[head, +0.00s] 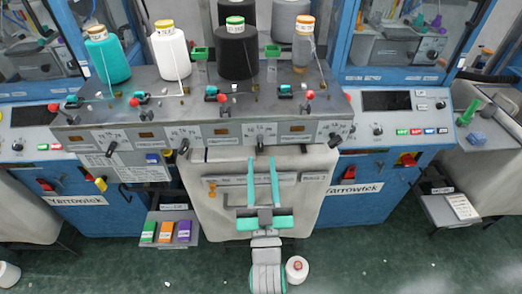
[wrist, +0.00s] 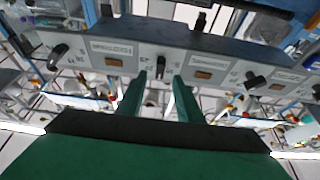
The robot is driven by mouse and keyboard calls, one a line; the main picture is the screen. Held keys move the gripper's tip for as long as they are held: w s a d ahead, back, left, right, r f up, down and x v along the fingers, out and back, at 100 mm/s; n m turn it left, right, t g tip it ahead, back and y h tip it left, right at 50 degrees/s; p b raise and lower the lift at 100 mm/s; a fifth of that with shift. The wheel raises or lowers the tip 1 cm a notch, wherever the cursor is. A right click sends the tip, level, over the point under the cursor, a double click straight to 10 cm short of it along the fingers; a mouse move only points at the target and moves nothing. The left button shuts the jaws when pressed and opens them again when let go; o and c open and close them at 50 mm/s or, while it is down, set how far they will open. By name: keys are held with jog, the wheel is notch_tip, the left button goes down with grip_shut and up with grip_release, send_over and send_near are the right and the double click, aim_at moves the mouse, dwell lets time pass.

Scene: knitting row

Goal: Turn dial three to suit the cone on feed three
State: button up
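My gripper (head: 262,160) reaches up to the front panel with its two green fingers apart. It is open and empty. Counting from the left, the third black dial (head: 259,147) is just beyond the fingertips; in the wrist view this dial (wrist: 160,66) shows between and slightly beyond the gripper's fingers (wrist: 160,80), standing about upright in that picture. I cannot tell whether a finger touches it. The third front cone (head: 236,53) is black with a green-and-white top. The scale marks around the dial are too small to read.
Other dials (head: 183,146) sit on either side along the panel (head: 205,135). Teal (head: 107,58), white (head: 170,55) and grey (head: 304,45) cones share the shelf. Red-knobbed levers (head: 221,98) line it. A side tray holds coloured boxes (head: 165,232). A white cone (head: 297,269) is on the floor.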

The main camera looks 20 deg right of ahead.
aim_at(260, 148)
jog(key=shift+x, duration=2.5)
jog(key=shift+f, duration=0.1)
jog(key=shift+c, duration=0.6)
grip_shut()
